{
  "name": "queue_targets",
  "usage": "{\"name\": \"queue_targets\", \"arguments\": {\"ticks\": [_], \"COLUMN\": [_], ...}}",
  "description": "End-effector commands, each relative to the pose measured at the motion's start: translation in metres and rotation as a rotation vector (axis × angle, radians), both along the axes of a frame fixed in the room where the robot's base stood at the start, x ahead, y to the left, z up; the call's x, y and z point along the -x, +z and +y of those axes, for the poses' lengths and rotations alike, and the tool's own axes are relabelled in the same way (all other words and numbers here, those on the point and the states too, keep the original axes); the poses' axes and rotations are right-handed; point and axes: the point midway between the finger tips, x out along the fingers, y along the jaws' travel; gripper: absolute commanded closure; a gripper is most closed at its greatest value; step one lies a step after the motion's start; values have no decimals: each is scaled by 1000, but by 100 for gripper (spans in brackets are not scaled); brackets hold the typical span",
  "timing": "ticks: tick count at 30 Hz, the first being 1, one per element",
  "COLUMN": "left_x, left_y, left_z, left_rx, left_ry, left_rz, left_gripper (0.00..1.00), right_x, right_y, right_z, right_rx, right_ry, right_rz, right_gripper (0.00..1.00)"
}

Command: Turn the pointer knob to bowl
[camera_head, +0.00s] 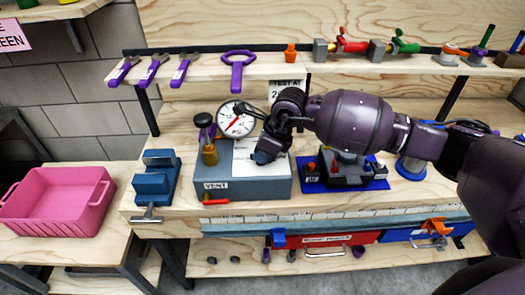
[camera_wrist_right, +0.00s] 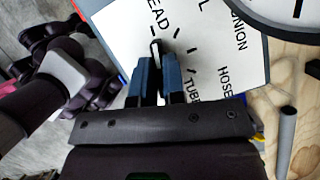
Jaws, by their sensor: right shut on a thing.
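A grey box (camera_head: 215,187) marked VENT carries a white dial card (camera_head: 245,168) on its top. In the right wrist view the card (camera_wrist_right: 215,60) shows tick marks and the words EAD, L, UNION, HOSE and TUBE, the first two cut off. The tip lies near the letters EAD. The knob's lower part is hidden by the fingers. In the head view my right gripper (camera_head: 264,155) is over the card.
A round gauge (camera_head: 237,120) stands behind the box, and a brass fitting (camera_head: 210,153) at its left. A blue vise (camera_head: 155,180) and a pink crate (camera_head: 60,210) are further left. A blue-based fixture (camera_head: 345,178) is close on the right. A tool shelf (camera_head: 270,66) runs behind.

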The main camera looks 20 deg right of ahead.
Motion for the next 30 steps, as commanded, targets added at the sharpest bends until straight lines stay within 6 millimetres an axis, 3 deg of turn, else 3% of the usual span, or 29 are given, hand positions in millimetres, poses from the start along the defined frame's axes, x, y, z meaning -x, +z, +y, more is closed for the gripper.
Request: {"name": "queue_targets", "arguments": {"ticks": [10,18,30], "left_x": [9,3,-5], "left_y": [18,37,49], "left_z": [3,3,2], "left_rx": [-1,-1,0], "left_ry": [9,8,5], "left_rz": [1,-17,-35], "left_gripper": [57,57,57], "right_x": [1,1,1], "right_y": [5,3,1], "right_z": [1,1,1], "right_rx": [0,-1,1], "right_ry": [-268,-455,-586], "right_rz": [-2,-1,1], "right_gripper": [100,100,100]}}
